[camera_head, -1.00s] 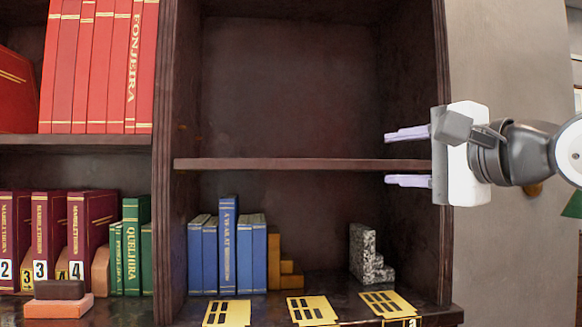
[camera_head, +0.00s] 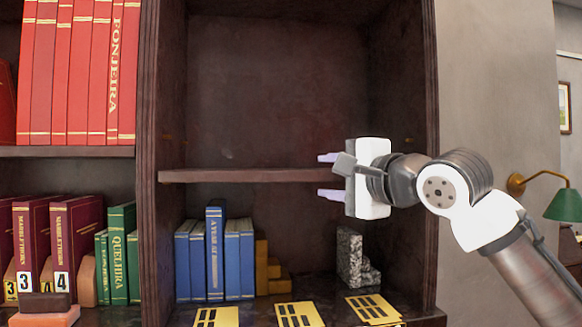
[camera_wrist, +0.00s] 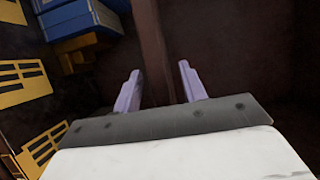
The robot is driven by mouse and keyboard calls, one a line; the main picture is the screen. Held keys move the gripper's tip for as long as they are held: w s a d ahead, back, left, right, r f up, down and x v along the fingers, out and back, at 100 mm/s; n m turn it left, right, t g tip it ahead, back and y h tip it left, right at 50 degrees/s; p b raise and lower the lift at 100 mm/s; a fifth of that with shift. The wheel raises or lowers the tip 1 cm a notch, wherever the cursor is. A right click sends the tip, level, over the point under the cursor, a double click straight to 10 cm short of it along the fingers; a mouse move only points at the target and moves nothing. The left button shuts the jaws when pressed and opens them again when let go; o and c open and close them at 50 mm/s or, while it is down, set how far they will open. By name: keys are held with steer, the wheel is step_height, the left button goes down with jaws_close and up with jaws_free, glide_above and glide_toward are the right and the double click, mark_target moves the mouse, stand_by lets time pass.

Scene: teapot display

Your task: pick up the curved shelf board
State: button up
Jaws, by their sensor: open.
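The shelf board (camera_head: 250,176) is a dark brown plank running level across the middle of the right bookcase bay. My gripper (camera_head: 328,176) is at the right part of the board, open, with one pale purple finger above it and one below. My gripper covers part of the board's right end. In the wrist view the board (camera_wrist: 152,42) is a dark strip running from the top edge down between the two spread fingers (camera_wrist: 160,72). I cannot tell whether either finger touches it.
Yellow cards (camera_head: 300,314) lie in front. The bay's right wall (camera_head: 430,120) is close to my arm. Above the board is empty.

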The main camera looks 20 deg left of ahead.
steer(key=shift+x, duration=1.1)
jaws_close()
stand_by(0.5)
steer(key=shift+r, duration=0.1)
